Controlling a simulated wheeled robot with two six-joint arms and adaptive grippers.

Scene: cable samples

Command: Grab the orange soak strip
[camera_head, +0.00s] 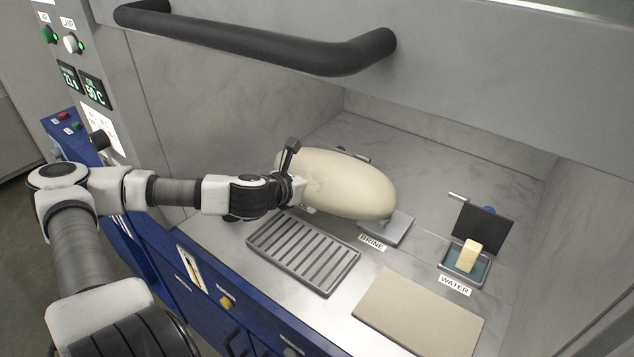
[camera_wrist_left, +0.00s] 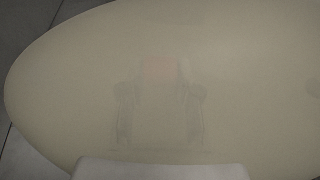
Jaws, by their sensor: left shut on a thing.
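A large cream, hazy oval (camera_head: 350,187) encloses the front of my left gripper (camera_head: 312,182) above the bench. In the left wrist view the oval (camera_wrist_left: 240,70) fills most of the picture, and the fingers of my left gripper (camera_wrist_left: 158,92) show faintly through it. A pale orange patch (camera_wrist_left: 158,69), which looks like the orange soak strip, shows between the fingertips. The left gripper is shut on it; its outline is blurred. My right gripper is not in view.
The brine tray (camera_head: 393,231) is partly hidden behind the oval. The water tray (camera_head: 483,270) holds a yellowish block (camera_head: 468,255) and has a raised dark lid (camera_head: 484,227). A slatted grey rack (camera_head: 302,252) and a beige board (camera_head: 420,315) lie in front. A black handle (camera_head: 260,44) crosses above.

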